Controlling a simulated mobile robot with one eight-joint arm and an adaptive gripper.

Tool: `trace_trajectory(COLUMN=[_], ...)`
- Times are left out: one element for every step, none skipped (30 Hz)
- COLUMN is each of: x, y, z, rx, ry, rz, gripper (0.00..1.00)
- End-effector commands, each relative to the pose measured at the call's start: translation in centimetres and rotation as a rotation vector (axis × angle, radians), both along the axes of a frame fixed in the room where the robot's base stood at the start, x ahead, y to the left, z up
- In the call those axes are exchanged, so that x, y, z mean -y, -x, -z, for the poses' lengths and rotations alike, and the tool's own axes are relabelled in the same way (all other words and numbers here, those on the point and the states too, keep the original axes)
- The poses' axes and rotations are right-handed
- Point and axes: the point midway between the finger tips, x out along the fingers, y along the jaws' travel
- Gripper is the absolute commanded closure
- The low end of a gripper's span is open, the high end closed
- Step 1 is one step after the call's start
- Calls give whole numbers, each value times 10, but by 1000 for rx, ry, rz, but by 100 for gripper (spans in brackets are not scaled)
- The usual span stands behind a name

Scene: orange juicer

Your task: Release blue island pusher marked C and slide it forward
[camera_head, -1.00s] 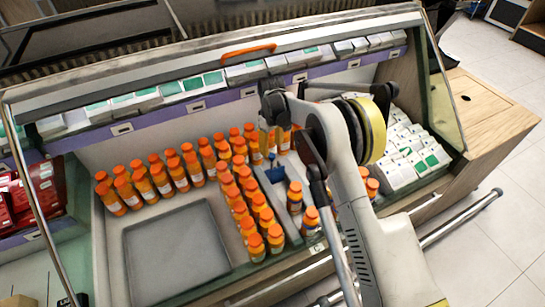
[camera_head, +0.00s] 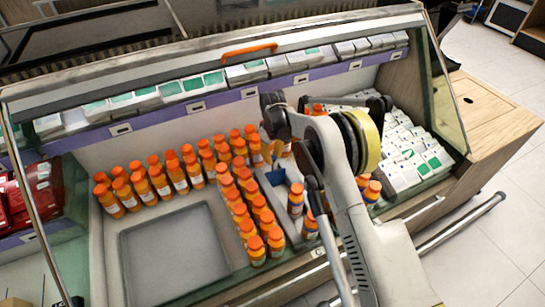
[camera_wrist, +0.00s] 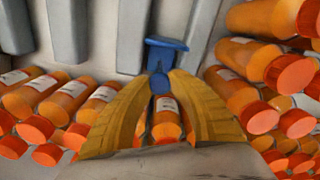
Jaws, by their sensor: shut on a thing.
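The blue pusher (camera_wrist: 166,44) shows at the upper middle of the wrist view, with a flat bar on top and a rounded knob below it. The yellow fingers of my gripper (camera_wrist: 160,82) are shut on its knob, one on each side. No letter C is readable on it. In the head view, a small blue part (camera_head: 275,178) shows beside the rows of orange bottles, but I cannot tell whether it is this same pusher.
Orange bottles (camera_head: 257,250) stand in rows left of the blue part; more bottles (camera_wrist: 45,98) crowd both sides of my fingers. A grey tray (camera_head: 178,250) is empty at the left. White boxes (camera_head: 405,155) fill the right. A slanted case frame (camera_head: 452,100) bounds the right side.

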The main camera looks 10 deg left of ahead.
Motion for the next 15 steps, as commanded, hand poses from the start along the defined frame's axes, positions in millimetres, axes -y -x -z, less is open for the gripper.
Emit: trace_trajectory(x=[3,6,11,15,20,27,32,37,44,48,52,57,60,63,66], y=[4,8,14,20,26,36,42,49,58,64,69,75,80,83,87], z=[0,0,-1,-1,-1,-1,0,0,0,0,0,1,1,0,1], rx=[-2,-2,-2,-2,-2,-2,-2,-2,-2,-2,-2,-2,-2,-2,-2], ry=[1,1,1,1,1,1,1,1,1,1,1,1,1,1,1], rz=[1,1,1,1,1,1,1,1,1,1,1,1,1,1,1], gripper=[100,100,100,100,100,100,100,100,100,100,100,100,100,100,100])
